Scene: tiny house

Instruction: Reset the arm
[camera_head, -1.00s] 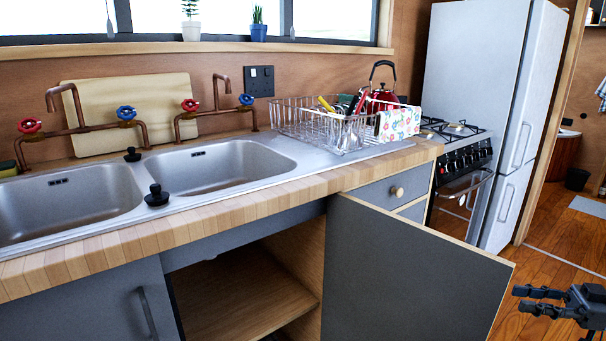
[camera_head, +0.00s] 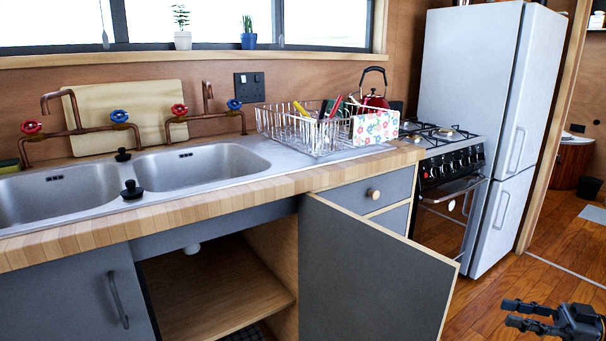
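My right gripper (camera_head: 514,314) shows at the lower right corner of the head view, in front of the wooden floor. Its two dark fingers point left and stand apart, with nothing between them. It is to the right of the open cabinet door (camera_head: 370,262) and apart from it in the picture. The rest of my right arm is mostly cut off by the frame edge. My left gripper does not show.
The cabinet (camera_head: 215,290) under the sink stands open, its door swung out toward me. A double sink (camera_head: 200,168), a dish rack (camera_head: 300,130), a stove (camera_head: 450,180) and a fridge (camera_head: 470,110) line the wall. Wooden floor (camera_head: 530,275) is clear at right.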

